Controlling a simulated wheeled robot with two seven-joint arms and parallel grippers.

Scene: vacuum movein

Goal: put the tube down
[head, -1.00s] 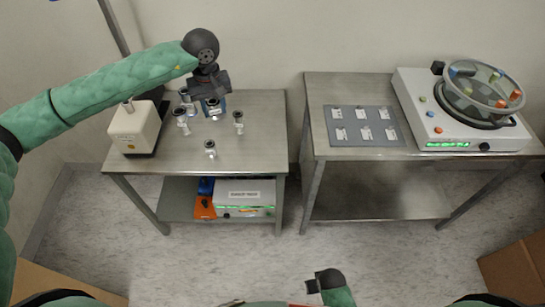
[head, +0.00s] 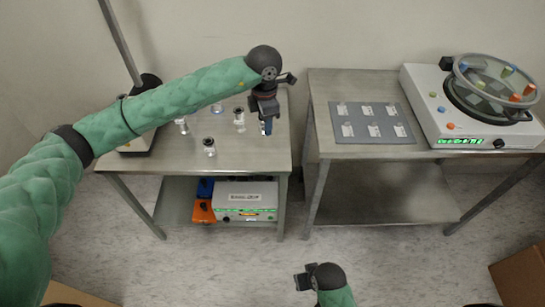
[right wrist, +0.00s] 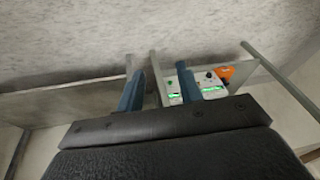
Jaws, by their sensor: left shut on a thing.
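My left gripper (head: 266,126) points down over the right edge of the left table (head: 250,158). It is shut on a tube, which is mostly hidden between the blue fingers. Several clear tubes with dark tops stand on the left table: one near the front (head: 210,146), one to the right of it (head: 239,119), one to the left (head: 181,126) and one behind (head: 216,107). My right gripper (head: 303,283) is low at the bottom of the head view. Its two blue fingers (right wrist: 161,80) are apart and empty in the right wrist view.
A grey mat (head: 361,140) with several pale labelled spots lies on the right table (head: 345,153). A white machine (head: 425,105) with a clear bowl of coloured pieces stands beside it. A gap separates the tables. A white device (head: 246,197) sits on the lower shelf.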

